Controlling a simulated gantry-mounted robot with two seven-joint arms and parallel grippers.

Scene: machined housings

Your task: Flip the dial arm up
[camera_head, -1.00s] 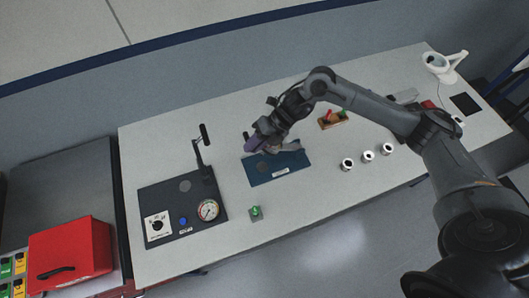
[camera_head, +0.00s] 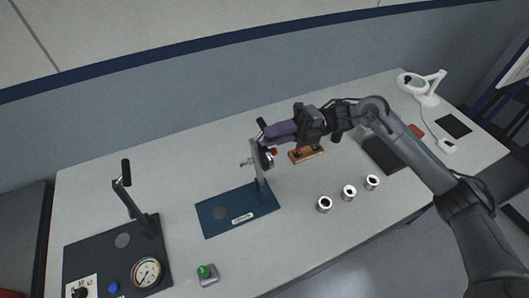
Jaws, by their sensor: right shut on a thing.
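The blue base plate (camera_head: 225,209) sits on the table left of centre, with a pale label and a grey disc on it. The grey dial arm (camera_head: 259,172) stands nearly upright from the plate's right side, with a small dial part on it near the top. My right gripper (camera_head: 264,135) comes in from the right and is shut on the upper end of the dial arm. The purple finger covers part of that end. My left gripper is not in view.
A black plate (camera_head: 152,273) with a gauge (camera_head: 146,272) and a lever (camera_head: 130,196) stands at left. A green button box (camera_head: 208,275) is at the front edge. The table behind the blue plate is clear.

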